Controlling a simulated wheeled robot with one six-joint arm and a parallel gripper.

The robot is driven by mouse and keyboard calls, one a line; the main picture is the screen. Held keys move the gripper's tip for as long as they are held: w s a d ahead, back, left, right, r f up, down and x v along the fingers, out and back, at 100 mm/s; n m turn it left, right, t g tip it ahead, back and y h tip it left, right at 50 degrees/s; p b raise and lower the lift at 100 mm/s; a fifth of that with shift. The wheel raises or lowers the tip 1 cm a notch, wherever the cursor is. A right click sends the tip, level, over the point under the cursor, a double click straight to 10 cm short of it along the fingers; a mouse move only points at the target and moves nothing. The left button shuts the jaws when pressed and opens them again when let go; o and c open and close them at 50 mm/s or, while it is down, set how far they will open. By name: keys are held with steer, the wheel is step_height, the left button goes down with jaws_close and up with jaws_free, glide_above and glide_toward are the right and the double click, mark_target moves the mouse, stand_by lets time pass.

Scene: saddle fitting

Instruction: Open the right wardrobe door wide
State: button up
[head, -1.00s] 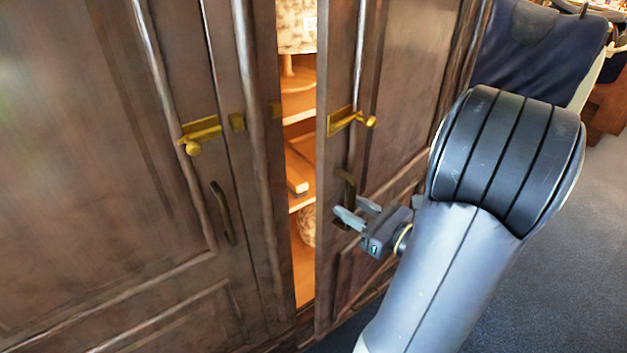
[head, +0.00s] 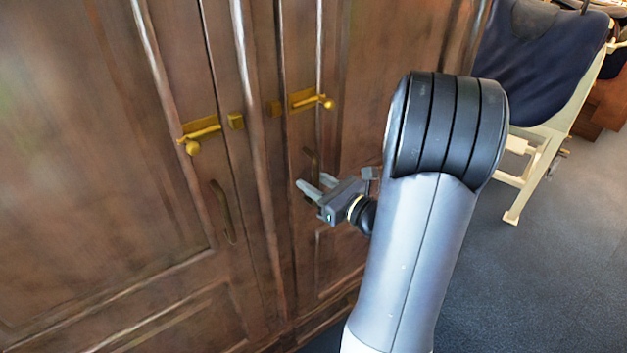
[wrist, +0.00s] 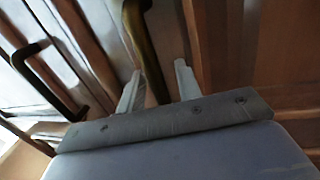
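The dark wooden right wardrobe door (head: 355,120) now looks shut in the head view, with no lit interior showing beside it. Its dark curved pull handle (head: 311,160) is partly hidden by my gripper. My gripper (head: 312,190) is at the handle's lower part, with its two grey fingers apart. In the wrist view the handle (wrist: 143,40) runs down between the fingers (wrist: 158,85), and a gap shows beside it, so the gripper looks open around it. A brass lever latch (head: 312,101) sits above the handle.
The left wardrobe door (head: 100,150) is shut, with its own brass lever (head: 203,134) and dark handle (head: 222,210). A chair with a dark blue cover (head: 555,60) stands at the right. Carpet (head: 540,270) is clear in front of it.

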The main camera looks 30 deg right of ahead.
steer(key=shift+w+a, duration=0.1)
steer(key=shift+w, duration=0.1)
steer(key=shift+c, duration=0.3)
jaws_close()
